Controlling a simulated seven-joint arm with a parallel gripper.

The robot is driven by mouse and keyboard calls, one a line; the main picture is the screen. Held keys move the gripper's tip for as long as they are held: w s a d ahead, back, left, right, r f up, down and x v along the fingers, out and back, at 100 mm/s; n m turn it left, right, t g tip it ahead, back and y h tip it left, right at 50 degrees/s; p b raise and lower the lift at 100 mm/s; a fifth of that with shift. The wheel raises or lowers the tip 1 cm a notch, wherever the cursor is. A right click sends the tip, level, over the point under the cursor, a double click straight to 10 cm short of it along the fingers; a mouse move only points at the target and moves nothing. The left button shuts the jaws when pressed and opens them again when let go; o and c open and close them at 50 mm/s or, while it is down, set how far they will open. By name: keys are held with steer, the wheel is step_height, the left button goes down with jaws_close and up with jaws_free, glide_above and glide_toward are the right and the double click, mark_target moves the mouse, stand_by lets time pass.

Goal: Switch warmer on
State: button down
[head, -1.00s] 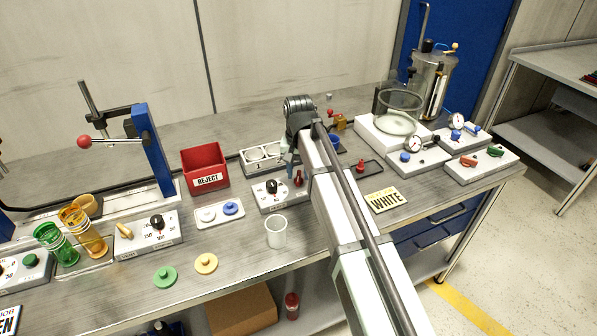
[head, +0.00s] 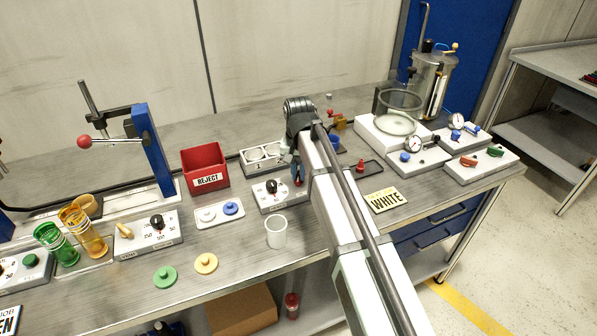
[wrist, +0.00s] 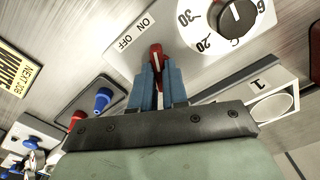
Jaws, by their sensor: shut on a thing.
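In the head view my gripper (head: 297,174) covers the box's right end.
A clear cup (head: 276,232) stands in front of the box. A tray with a red-knobbed piece (head: 362,166) and a WHITE card (head: 385,199) lie to the right. A red REJECT bin (head: 205,167) and a tray with white and blue pieces (head: 219,214) are to the left.

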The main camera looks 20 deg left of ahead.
mark_target(298, 175)
steer(key=shift+m, duration=0.8)
steer(key=c, duration=1.1)
jaws_free()
steer(key=shift+c, duration=0.2)
step_height(298, 175, up, 14)
steer(key=shift+f, duration=0.15)
